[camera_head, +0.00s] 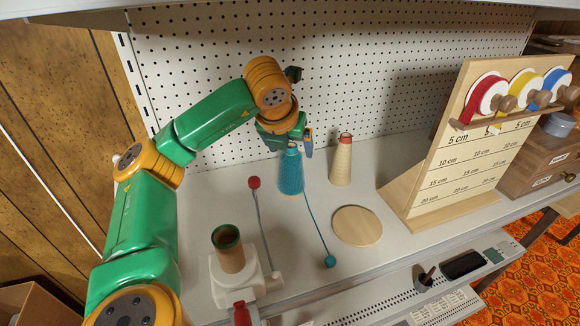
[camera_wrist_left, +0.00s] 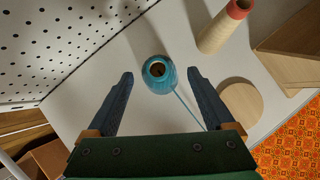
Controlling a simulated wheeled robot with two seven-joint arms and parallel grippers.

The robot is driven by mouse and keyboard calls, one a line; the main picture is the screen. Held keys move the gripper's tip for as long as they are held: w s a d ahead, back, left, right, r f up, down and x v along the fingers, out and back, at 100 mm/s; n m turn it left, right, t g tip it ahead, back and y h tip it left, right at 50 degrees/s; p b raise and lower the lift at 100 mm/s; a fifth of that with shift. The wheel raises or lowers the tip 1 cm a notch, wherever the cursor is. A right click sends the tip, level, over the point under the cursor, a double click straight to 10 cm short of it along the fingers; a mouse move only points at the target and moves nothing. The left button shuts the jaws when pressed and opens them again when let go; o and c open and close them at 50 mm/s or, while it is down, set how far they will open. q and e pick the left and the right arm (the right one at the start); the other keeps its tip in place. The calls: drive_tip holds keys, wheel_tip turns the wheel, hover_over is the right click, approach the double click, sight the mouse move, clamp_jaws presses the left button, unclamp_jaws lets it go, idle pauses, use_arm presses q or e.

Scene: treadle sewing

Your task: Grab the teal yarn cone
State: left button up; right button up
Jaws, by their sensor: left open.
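The teal yarn cone (camera_head: 290,174) stands upright on the white shelf, its thread running forward to a teal ball (camera_head: 330,261). My left gripper (camera_head: 292,142) is at the top of the cone in the head view. In the left wrist view the cone (camera_wrist_left: 158,76) lies just beyond and between the fingertips of my left gripper (camera_wrist_left: 162,76). The two fingers are open, with a gap on each side of the cone. My right gripper is not in view.
A cream cone with a red top (camera_head: 341,160) stands right of the teal cone. A round wooden disc (camera_head: 357,226) lies in front. A white holder with a brown tube (camera_head: 234,283) is front left. A wooden measuring board (camera_head: 462,165) stands right. The pegboard (camera_head: 350,70) is behind.

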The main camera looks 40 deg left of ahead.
sight(289, 184)
use_arm(q)
drive_tip(key=x, duration=0.2)
drive_tip(key=shift+w+a+f, duration=0.15)
drive_tip(key=shift+w+f, duration=0.05)
drive_tip(key=shift+w+a+f, duration=0.2)
drive_tip(key=shift+a+f, duration=0.1)
drive_tip(key=shift+f, duration=0.05)
drive_tip(key=shift+s+d+r, duration=0.15)
drive_tip(key=shift+d, duration=0.05)
drive_tip(key=c, duration=0.9)
clamp_jaws()
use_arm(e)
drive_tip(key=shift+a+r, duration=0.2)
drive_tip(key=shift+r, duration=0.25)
